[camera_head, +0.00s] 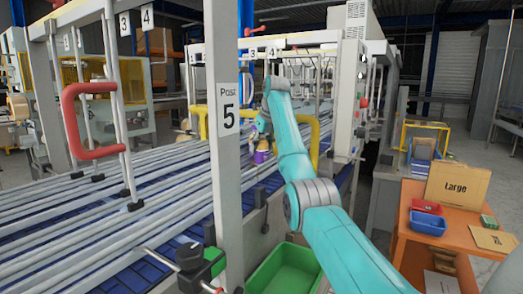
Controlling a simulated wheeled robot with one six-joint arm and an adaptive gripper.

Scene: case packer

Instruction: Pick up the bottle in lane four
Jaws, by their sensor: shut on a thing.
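My teal arm reaches from the lower right over the conveyor, and my gripper (262,138) is small and far off at its end. A small bottle (261,156), purple with a yellowish part, hangs upright at the gripper's tip, and my gripper is shut on it. The finger details are too small to make out. The lanes (120,200) run between long grey rails over a blue belt. Number signs (147,16) hang above them at the upper left, with more at the far end. I cannot tell which lane lies under the bottle.
A grey post marked 5 (229,110) stands in front, left of my arm. A red handle (90,120) and yellow bars (315,140) stick out near the lanes. A green bin (285,272) sits below. An orange table (432,240) at right holds trays and a "Large" box (457,184).

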